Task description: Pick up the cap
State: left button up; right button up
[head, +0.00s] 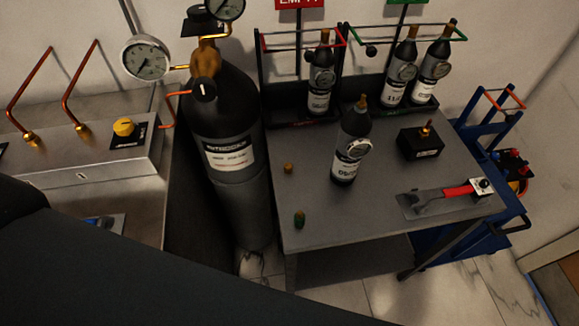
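Two small pieces lie on the grey table (268,140), and either could be the cap. One is a small brass-coloured piece (288,168) left of the standing bottle. I cannot tell for sure which is the cap. A dark bottle (350,145) with a round gauge and a brass top stands upright on the table, apart from both pieces. Neither of my grippers shows in the head view.
A tall dark cylinder (235,195) stands at the table's left edge. A black block with a brass fitting (422,142) and a red-handled wrench (450,195) lie to the right. Racks with bottles (320,85) stand behind. The table's front middle is clear.

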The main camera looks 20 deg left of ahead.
aim_at(288, 165)
jog(key=l+u, duration=0.25)
jog(key=l, duration=0.4)
jog(key=l+u, duration=0.25)
jog(key=l, duration=0.45)
jog(key=l+u, duration=0.25)
jog(key=l, duration=0.45)
jog(key=k+l+u, duration=0.15)
jog(key=l+u, duration=0.15)
jog(key=l, duration=0.3)
